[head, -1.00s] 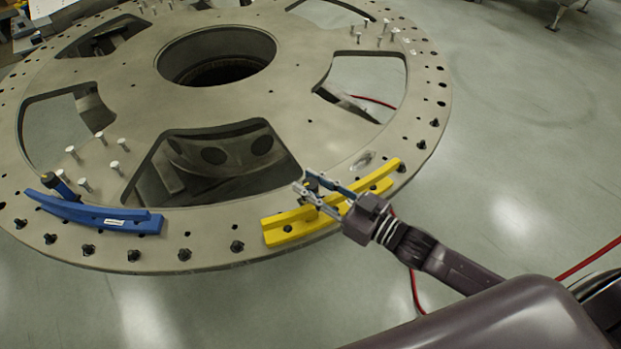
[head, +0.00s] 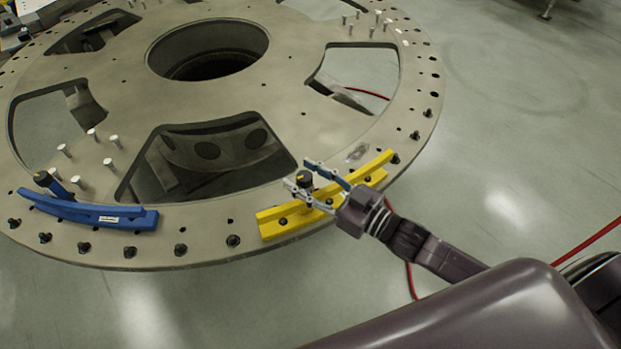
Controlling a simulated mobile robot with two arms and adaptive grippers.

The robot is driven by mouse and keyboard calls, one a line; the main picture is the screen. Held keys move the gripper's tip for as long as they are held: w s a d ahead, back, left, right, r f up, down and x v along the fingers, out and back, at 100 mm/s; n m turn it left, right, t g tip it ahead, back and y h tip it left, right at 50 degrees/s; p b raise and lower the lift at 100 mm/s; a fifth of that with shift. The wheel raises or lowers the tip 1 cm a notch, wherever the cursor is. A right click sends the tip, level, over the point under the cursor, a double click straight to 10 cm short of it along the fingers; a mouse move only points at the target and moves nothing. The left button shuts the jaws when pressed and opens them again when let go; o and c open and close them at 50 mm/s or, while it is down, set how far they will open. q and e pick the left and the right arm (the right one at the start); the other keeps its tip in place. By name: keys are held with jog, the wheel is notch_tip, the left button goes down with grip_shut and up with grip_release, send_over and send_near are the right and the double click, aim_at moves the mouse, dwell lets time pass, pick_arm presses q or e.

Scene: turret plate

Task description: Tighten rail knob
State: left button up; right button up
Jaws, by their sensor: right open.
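A yellow rail (head: 274,224) lies on the rim of the large round turret plate (head: 215,251) at the lower middle. A dark knob (head: 304,179) with a small yellow mark on top stands at the middle of the yellow rail. My right gripper (head: 299,173) is open, with one finger on each side of the knob; I cannot tell whether either finger touches it. The fingers and wrist hide part of the rail. A blue rail (head: 85,209) with its own dark knob (head: 43,179) lies on the rim at the left. My left gripper is not in view.
Several dark bolts (head: 233,240) line the plate's outer edge. Groups of silver pins (head: 109,163) stand up from the plate. The plate has large cut-outs and a round centre hole (head: 207,55). A red cable (head: 590,242) lies on the open floor at the right.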

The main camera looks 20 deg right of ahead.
jog(key=v, duration=1.2)
dwell(0.3)
jog(key=s+d+f+m+g+h+b, duration=0.1)
jog(key=s+d+f+g+h, duration=0.2)
jog(key=f, duration=0.9)
jog(key=s+d+f+m+h+b, duration=0.1)
jog(key=s+d+f+m+h, duration=0.3)
jog(key=f, duration=0.9)
jog(key=d+f+n+g+h+b, duration=0.15)
jog(key=d+f, duration=0.35)
jog(key=f, duration=0.7)
jog(key=s+a+f+g, duration=0.4)
jog(key=s+a+f, duration=0.1)
jog(key=s+f, duration=0.6)
jog(key=s+a+f+g+h+b, duration=0.1)
jog(key=s+a+f+g, duration=0.4)
jog(key=s+f, duration=0.6)
jog(key=s+m, duration=0.1)
jog(key=s, duration=0.2)
jog(key=shift+s+f+b, duration=0.2)
jog(key=shift+s+b, duration=0.1)
jog(key=shift+s, duration=0.1)
jog(key=shift+a+g+h, duration=0.1)
jog(key=shift+g+h, duration=0.15)
